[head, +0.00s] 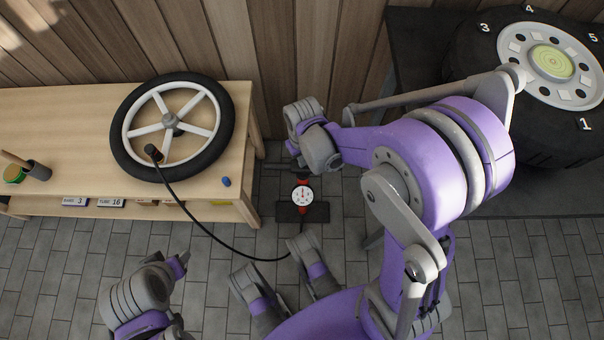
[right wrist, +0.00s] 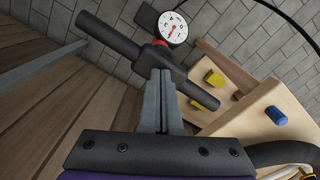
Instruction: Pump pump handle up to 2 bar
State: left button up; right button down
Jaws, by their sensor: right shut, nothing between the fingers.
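The floor pump stands on the floor right of the bench, with a dark base (head: 317,212) and a round white gauge (head: 302,196); the gauge reading is too small to tell. Its black T-shaped pump handle (right wrist: 108,36) crosses the right wrist view, and the gauge (right wrist: 173,27) shows beyond it. My right gripper (right wrist: 160,80) is shut and empty, its fingertips overlapping the handle's middle in that view; whether they touch it I cannot tell. In the head view my right wrist hides most of the handle. My left gripper (head: 180,265) is low at left, away from the pump, its jaw opening unclear.
A spoked wheel (head: 200,157) lies on the wooden bench (head: 70,110), and the black pump hose (head: 205,230) runs to it. A blue cap (head: 226,181) lies near the bench's right edge. A large tire (head: 465,70) sits at upper right. Tiled floor is open below the bench.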

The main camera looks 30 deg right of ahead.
jog(key=shift+f, duration=0.35)
pick_arm(q)
notch_tip(320, 180, up, 13)
jog(key=p, duration=1.1)
jog(key=shift+s, duration=0.3)
pick_arm(e)
notch_tip(320, 180, up, 17)
jog(key=shift+f, duration=0.15)
pick_arm(q)
notch_tip(320, 180, up, 11)
jog(key=w+t+p, duration=0.1)
jog(key=w+p, duration=0.1)
jog(key=p, duration=0.8)
pick_arm(e)
jog(key=s+a+r+t, duration=0.1)
jog(key=s+r, duration=0.4)
jog(key=r, duration=0.5)
jog(key=s+a+r+t, duration=0.2)
jog(key=s+r+t, duration=0.2)
jog(key=r, duration=0.5)
jog(key=shift+s+a+r, duration=0.15)
jog(key=shift+s+r, duration=0.2)
jog(key=shift+r, duration=0.05)
